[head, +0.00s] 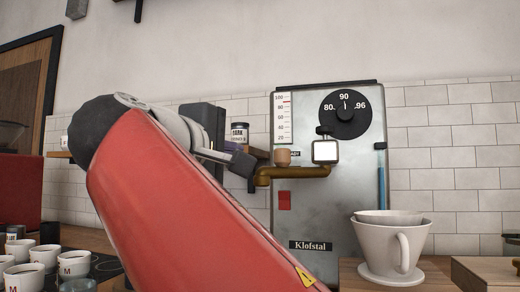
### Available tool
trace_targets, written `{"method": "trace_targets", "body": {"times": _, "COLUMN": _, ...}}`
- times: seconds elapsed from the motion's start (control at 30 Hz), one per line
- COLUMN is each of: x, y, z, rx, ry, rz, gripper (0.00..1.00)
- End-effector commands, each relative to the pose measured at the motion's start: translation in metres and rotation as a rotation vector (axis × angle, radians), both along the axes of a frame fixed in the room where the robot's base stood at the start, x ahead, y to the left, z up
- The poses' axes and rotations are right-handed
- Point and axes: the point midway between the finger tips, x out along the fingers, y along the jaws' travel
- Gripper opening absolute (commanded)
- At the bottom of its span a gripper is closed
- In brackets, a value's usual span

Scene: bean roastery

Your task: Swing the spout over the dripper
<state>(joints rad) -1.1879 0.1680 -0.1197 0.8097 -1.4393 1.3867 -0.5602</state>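The brass spout (295,172) runs sideways across the front of the grey Klofstal machine (330,225), with its left end near the machine's left edge. The white dripper (392,240), a cone with a handle on a saucer-like foot, stands upright at the lower right, apart from the spout and to its right. My gripper (243,164) reaches in from the left, with a dark fingertip beside the spout's left end. I cannot tell whether it touches the spout. My red arm hides much of the lower left, and the finger opening does not show clearly.
A black dial (345,113) and a small white display (325,151) are on the machine. A dark-labelled jar (239,133) stands behind my gripper. Several white mugs (44,257) stand at the lower left. A wooden box (485,272) is at the lower right.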

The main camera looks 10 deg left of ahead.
Motion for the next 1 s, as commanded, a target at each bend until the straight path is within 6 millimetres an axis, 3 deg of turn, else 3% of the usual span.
{"method": "trace_targets", "body": {"times": 0.27, "x": 0.059, "y": -0.018, "z": 0.003, "rx": 0.000, "ry": 0.000, "rz": -0.004, "gripper": 0.00}}
{"method": "trace_targets", "body": {"times": 0.53, "x": 0.036, "y": -0.044, "z": -0.002, "rx": 0.001, "ry": -0.001, "rz": 0.003, "gripper": 0.00}}
{"method": "trace_targets", "body": {"times": 1.0, "x": 0.033, "y": -0.049, "z": -0.001, "rx": 0.000, "ry": 0.000, "rz": 0.003, "gripper": 0.00}}
